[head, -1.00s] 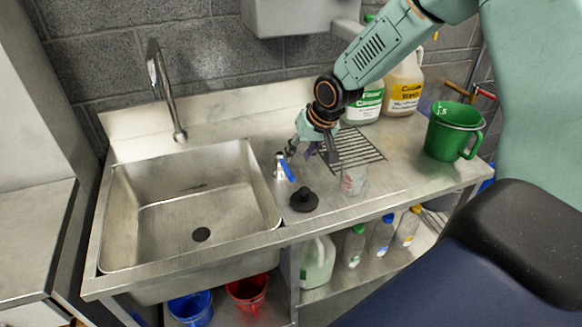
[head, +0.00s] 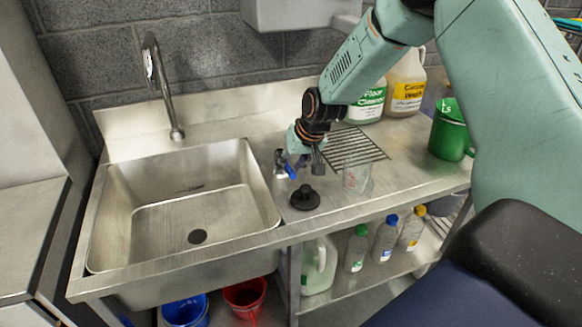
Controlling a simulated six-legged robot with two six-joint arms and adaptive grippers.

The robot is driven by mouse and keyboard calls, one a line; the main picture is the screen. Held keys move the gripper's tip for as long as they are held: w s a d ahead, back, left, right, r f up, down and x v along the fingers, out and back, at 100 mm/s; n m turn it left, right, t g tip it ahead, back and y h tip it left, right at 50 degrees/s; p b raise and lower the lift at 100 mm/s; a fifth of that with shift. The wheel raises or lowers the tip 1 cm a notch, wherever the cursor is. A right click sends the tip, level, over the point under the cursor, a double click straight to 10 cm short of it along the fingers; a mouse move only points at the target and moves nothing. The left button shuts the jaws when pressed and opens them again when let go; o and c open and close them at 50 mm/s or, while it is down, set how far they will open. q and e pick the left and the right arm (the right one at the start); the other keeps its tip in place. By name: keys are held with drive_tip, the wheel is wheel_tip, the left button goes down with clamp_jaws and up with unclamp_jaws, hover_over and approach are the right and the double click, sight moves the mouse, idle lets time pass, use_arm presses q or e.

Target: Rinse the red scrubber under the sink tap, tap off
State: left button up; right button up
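The sink basin (head: 185,205) is bare and empty, with a dark drain in its floor. The curved metal spout (head: 163,85) hangs over its back edge, and no water shows from it. A small valve with a blue lever (head: 291,171) stands on the counter at the basin's right. My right gripper (head: 307,164) is just above and beside this lever, its fingers pointing down. Whether it touches the lever, and how far its fingers are apart, I cannot tell. No red scrubber is visible. My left gripper is out of view.
A black plunger-like stopper (head: 305,198) and a clear beaker (head: 356,176) stand close in front of the gripper. A drain grate (head: 360,145), cleaner jugs (head: 404,85) and a green pitcher (head: 448,130) are to the right. Buckets (head: 245,296) and bottles (head: 384,240) sit below.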

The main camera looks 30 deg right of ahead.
clamp_jaws()
idle(0.3)
idle(0.5)
